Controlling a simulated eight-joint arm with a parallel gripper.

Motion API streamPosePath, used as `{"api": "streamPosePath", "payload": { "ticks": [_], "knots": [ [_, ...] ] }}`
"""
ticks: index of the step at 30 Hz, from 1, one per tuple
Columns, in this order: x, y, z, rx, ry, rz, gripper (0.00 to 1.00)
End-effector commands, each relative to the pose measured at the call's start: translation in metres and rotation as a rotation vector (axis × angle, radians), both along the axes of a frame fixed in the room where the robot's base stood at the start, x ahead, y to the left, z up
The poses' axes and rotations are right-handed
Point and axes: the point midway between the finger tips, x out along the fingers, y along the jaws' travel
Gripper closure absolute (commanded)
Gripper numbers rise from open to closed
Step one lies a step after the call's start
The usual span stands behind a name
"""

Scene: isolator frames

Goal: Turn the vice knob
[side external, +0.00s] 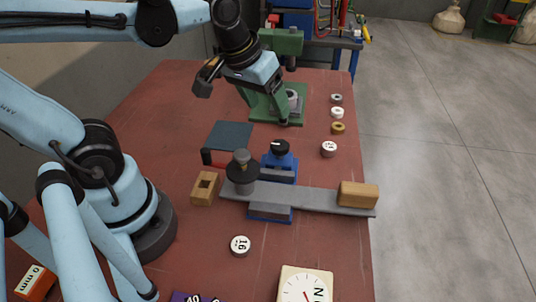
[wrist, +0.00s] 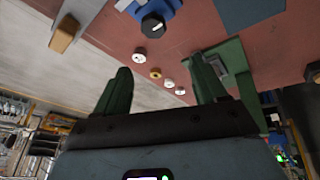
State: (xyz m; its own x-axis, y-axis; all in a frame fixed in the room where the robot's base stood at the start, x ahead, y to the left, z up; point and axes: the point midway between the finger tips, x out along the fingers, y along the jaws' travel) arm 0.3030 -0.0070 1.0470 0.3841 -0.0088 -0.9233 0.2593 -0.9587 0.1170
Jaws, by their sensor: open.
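The blue vice (side external: 279,168) stands mid-table in the side view, with a black round knob (side external: 280,147) on top. In the wrist view the vice (wrist: 165,8) is at the top edge, partly cut off, and its black knob (wrist: 152,27) shows a pale mark. My gripper (side external: 264,98) is open and empty, above the table beyond the vice and over the green press. In the wrist view its two dark green fingers (wrist: 160,70) are wide apart, with the knob above and beyond them. Nothing touches the knob.
A grey beam (side external: 310,199) carrying a dark weight (side external: 241,172) and a wooden block (side external: 358,195) lies just in front of the vice. A green press (side external: 265,112) stands behind. Several small discs (side external: 337,112) line the right edge. A dark plate (side external: 230,134) lies left of the vice.

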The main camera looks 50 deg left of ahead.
Motion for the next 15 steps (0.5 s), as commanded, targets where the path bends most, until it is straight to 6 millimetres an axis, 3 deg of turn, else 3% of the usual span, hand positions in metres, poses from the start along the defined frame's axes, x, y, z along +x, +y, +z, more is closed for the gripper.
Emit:
{"api": "streamPosePath", "payload": {
  "ticks": [9,15],
  "knots": [
    [0.025,-0.012,0.017,-0.089,0.313,0.382,0.29],
    [0.029,-0.014,0.019,-0.089,0.385,0.486,0.29]
  ]
}}
